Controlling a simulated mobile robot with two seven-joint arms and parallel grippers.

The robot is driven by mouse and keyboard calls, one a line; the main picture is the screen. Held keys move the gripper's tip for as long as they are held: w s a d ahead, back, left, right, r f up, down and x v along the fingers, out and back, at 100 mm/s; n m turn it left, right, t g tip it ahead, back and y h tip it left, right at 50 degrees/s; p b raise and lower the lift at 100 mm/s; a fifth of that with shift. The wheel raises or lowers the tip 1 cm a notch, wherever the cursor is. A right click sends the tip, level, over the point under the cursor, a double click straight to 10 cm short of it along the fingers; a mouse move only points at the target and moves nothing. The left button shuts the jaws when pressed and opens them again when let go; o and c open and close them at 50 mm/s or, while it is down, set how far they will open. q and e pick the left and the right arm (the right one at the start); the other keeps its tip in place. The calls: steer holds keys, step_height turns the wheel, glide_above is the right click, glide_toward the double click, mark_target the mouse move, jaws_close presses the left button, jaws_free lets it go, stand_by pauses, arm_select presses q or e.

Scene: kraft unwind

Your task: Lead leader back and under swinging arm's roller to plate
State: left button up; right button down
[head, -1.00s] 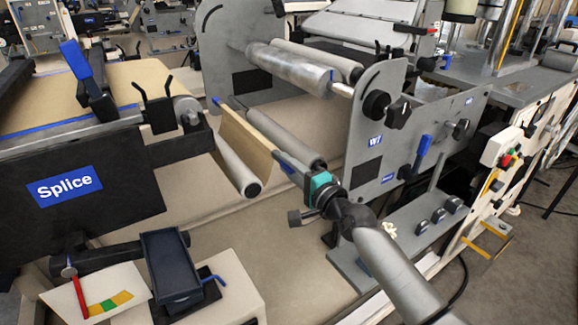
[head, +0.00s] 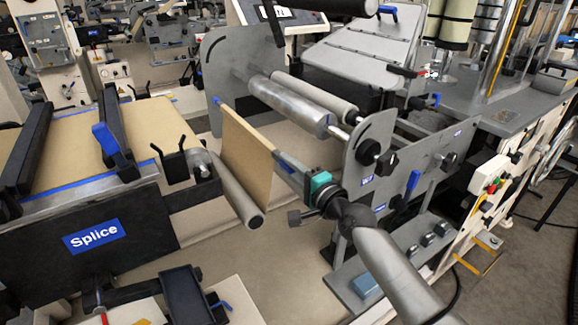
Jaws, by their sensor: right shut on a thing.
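The brown kraft leader (head: 246,155) stands as a nearly flat, tilted panel. Its upper edge runs from a blue-marked corner at the far left to my right gripper. My right gripper (head: 286,169) is shut on the near upper corner of the leader. The swinging arm's grey roller (head: 236,190) lies along the lower left side of the leader, its dark end cap facing me. The leader's lower part meets the roller; how it wraps underneath is hidden. A metal plate edge (head: 85,203) with blue tape borders the Splice table. My left gripper is out of view.
Kraft covers the Splice table (head: 60,150), crossed by black clamp bars. Shiny rollers (head: 290,105) span two grey side plates (head: 365,190) behind my right gripper. A black tray (head: 187,297) stands at the front left. The pale floor between is clear.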

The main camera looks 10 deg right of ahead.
step_height(320, 180, up, 18)
steer(key=p, duration=1.6)
steer(key=shift+f, duration=0.25)
steer(key=r+p, duration=0.3)
steer(key=d+r+p, duration=0.1)
steer(key=r, duration=0.1)
steer(key=shift+w+d, duration=0.1)
steer(key=shift+w, duration=0.15)
